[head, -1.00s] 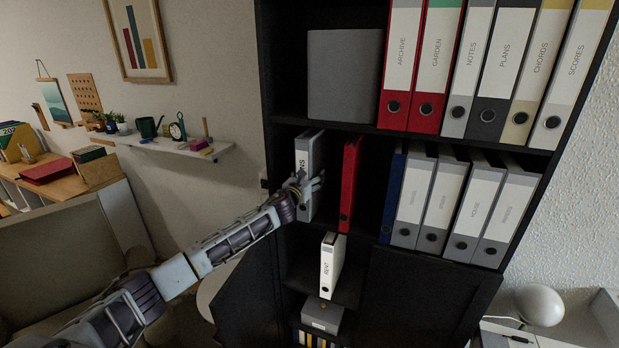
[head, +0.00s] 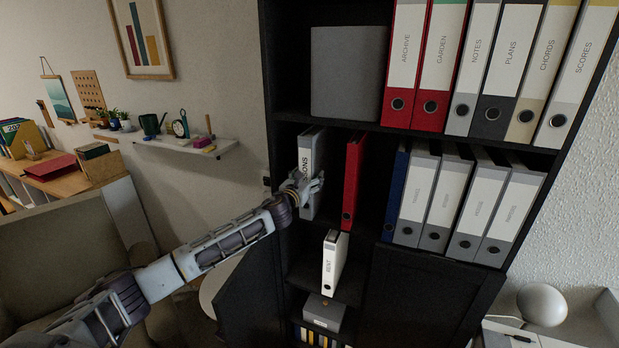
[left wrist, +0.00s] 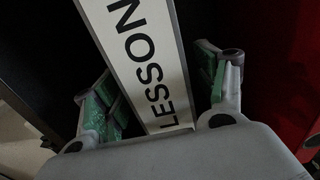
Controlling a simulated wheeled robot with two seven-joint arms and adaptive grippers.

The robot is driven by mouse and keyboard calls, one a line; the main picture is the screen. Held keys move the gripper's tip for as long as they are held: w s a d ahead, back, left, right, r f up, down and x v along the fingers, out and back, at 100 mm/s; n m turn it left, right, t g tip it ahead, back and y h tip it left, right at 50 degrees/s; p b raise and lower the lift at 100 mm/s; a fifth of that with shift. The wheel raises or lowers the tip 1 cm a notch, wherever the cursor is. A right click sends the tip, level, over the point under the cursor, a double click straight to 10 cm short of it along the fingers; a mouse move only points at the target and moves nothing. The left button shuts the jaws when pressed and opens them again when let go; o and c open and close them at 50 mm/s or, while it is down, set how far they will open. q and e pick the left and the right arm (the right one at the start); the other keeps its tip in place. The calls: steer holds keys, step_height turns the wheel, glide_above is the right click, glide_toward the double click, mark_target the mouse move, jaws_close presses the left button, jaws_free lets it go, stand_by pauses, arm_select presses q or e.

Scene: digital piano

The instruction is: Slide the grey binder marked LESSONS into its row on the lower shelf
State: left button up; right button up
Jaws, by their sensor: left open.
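The grey LESSONS binder (head: 307,155) stands upright at the left end of the lower binder shelf (head: 330,217), inside the black cabinet. My left gripper (head: 306,186) is in front of its spine and hides part of the label. In the left wrist view the label of the LESSONS binder (left wrist: 143,62) runs between the two green-padded fingers of my left gripper (left wrist: 160,95). The fingers are open, with dark gaps on both sides of the spine. The binder's lower end is hidden behind the gripper body. My right gripper is not in view.
A red binder (head: 352,180) stands to the right with a gap between. Further right are a blue binder (head: 394,195) and several grey ones. A white RENT binder (head: 333,262) stands below. An open cabinet door (head: 247,300) juts out beneath my left arm.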

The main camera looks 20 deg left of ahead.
arm_select(q)
steer(key=shift+s, duration=0.65)
steer(key=s, duration=1.2)
steer(key=shift+d, duration=0.15)
stand_by(0.5)
stand_by(0.8)
